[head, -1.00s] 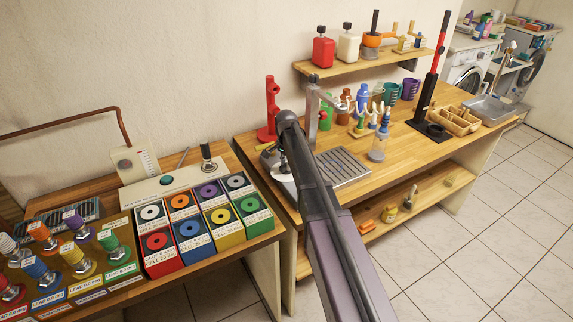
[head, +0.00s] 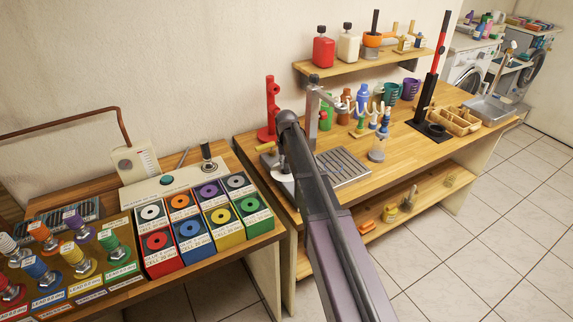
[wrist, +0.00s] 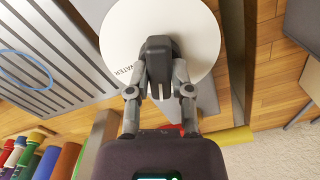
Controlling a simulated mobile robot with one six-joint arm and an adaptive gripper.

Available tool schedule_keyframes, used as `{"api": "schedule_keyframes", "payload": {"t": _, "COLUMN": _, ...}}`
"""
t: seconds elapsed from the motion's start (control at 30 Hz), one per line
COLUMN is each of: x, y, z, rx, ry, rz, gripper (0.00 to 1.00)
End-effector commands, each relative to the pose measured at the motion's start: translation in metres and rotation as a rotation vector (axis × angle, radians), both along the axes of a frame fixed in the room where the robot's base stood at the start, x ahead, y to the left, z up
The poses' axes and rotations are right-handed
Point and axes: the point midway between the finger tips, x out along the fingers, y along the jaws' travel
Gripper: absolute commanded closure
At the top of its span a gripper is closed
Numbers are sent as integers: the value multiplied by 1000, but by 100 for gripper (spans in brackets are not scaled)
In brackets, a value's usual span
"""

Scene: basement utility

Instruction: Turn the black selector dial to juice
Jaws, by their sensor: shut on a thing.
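The black selector dial (wrist: 158,50) sits on a round white plate (wrist: 196,36) in the wrist view. The word WATER is printed on the plate left of the dial; no juice label can be read. My gripper (wrist: 160,88) is shut on the dial, one finger on each side of it. In the head view the white plate (head: 283,178) shows only in part at the left end of the wooden bench, and my arm hides the dial and fingertips.
A slatted drip tray (head: 342,167) lies right of the plate, and a red stand (head: 271,110) rises behind it. Bottles and cups stand farther along the bench (head: 400,140). Several coloured cell boxes (head: 190,232) fill the left table.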

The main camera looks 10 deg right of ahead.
Motion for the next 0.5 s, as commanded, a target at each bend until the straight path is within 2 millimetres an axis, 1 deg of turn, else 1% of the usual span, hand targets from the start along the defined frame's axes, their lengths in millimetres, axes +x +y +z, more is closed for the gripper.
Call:
{"api": "schedule_keyframes", "payload": {"t": 0.2, "x": -1, "y": 0, "z": 0, "rx": 0, "ry": 2, "rz": 189, "gripper": 100}}
{"api": "schedule_keyframes", "payload": {"t": 0.5, "x": -2, "y": 0, "z": 0, "rx": 1, "ry": 3, "rz": 356, "gripper": 100}}
